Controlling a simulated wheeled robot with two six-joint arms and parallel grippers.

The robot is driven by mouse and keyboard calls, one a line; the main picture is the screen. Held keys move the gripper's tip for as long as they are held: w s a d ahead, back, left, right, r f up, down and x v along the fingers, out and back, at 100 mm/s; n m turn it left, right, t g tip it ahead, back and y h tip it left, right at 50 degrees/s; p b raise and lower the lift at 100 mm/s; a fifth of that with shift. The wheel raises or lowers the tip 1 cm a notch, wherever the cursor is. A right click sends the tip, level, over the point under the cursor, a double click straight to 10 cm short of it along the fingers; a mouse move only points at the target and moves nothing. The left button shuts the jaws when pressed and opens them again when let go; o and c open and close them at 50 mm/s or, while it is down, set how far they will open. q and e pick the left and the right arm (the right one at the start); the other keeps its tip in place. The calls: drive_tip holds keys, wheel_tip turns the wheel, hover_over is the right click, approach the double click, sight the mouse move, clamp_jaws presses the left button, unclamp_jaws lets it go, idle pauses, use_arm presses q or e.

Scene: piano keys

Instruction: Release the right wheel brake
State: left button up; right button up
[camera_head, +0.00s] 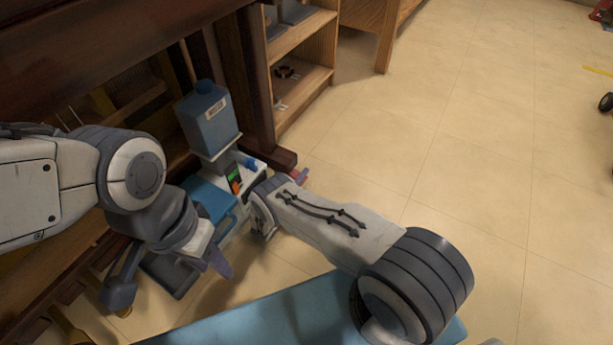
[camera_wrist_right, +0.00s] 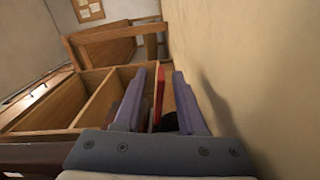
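A red part (camera_wrist_right: 159,95), which looks like the brake lever, stands upright between the purple fingers of my right gripper (camera_wrist_right: 168,80) in the right wrist view. It is closer to the left finger, and a gap shows on its right. I cannot tell whether it touches a finger. A dark rounded shape (camera_wrist_right: 169,122), perhaps the wheel, is below it. In the head view a small red part (camera_head: 302,174) shows by the foot of the dark wooden piano (camera_head: 284,159), beyond my right arm. My left gripper (camera_head: 218,263) hangs at the left; its finger gap is unclear.
A blue bottle (camera_head: 208,117) stands on a white device (camera_head: 256,178) next to the piano leg. A wooden shelf (camera_head: 305,68) is behind it. A blue surface (camera_head: 270,318) lies at the bottom. The tiled floor (camera_head: 470,130) at the right is mostly clear.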

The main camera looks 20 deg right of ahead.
drive_tip(key=shift+b+x, duration=0.4)
drive_tip(key=shift+x, duration=1)
clamp_jaws()
drive_tip(key=shift+r+n, duration=0.15)
drive_tip(key=shift+n, duration=0.15)
drive_tip(key=shift+r+n+p, duration=0.4)
drive_tip(key=shift+r+n, duration=0.05)
drive_tip(key=shift+n, duration=0.75)
drive_tip(key=shift+a+r+n, duration=0.1)
drive_tip(key=shift+r+n, duration=0.25)
drive_tip(key=shift+n, duration=0.65)
drive_tip(key=shift+r+n, duration=0.35)
drive_tip(key=shift+n, duration=0.65)
unclamp_jaws()
drive_tip(key=shift+w, duration=0.1)
